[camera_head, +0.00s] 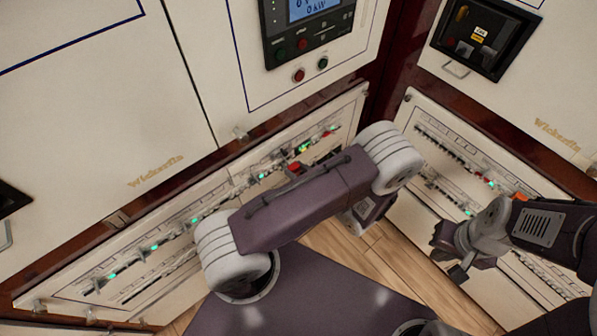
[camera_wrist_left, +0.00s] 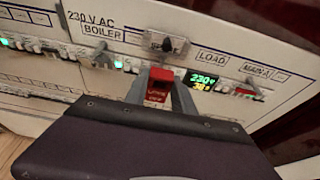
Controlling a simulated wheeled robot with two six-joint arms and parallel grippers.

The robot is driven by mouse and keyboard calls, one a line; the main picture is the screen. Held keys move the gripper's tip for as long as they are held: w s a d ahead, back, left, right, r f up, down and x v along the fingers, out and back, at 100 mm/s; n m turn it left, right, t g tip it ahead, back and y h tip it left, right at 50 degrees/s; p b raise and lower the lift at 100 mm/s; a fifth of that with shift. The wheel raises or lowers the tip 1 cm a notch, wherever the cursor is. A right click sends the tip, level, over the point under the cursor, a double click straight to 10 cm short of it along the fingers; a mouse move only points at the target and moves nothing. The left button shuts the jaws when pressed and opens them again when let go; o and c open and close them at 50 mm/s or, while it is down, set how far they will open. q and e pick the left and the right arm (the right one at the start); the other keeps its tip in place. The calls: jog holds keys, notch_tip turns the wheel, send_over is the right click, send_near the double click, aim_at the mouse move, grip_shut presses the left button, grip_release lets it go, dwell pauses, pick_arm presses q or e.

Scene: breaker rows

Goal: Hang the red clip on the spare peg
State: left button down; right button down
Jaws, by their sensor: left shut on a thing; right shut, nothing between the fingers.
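The red clip (camera_wrist_left: 160,76) is between the grey fingers of my left gripper (camera_wrist_left: 160,92) in the left wrist view, with the gripper shut on it. It is in front of the breaker panel, just below a dark knob-like fitting (camera_wrist_left: 166,43) on a small plate. I cannot read the plate's label or tell whether the clip touches the fitting. In the head view a bit of red (camera_head: 295,168) shows beside my arm, which hides most of the left gripper. My right gripper (camera_head: 456,266) is shut and empty in front of the right-hand panel.
The breaker row (camera_head: 150,247) has several green lights. A green display (camera_wrist_left: 203,81) and another red part (camera_wrist_left: 246,89) sit right of the clip. A control unit (camera_head: 310,28) is above. The right-hand panel (camera_head: 480,150) meets the left one at a corner. Wooden floor (camera_head: 405,280) is below.

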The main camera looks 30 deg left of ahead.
aim_at(296, 169)
pick_arm(q)
jog(key=shift+w+a, duration=0.3)
jog(key=shift+a, duration=0.5)
jog(key=shift+w+a, duration=0.3)
jog(key=shift+a, duration=0.45)
jog(key=c, duration=1)
grip_release()
jog(key=shift+o, duration=0.2)
jog(key=v, duration=0.9)
jog(key=shift+p, duration=0.35)
jog(key=shift+r, duration=0.1)
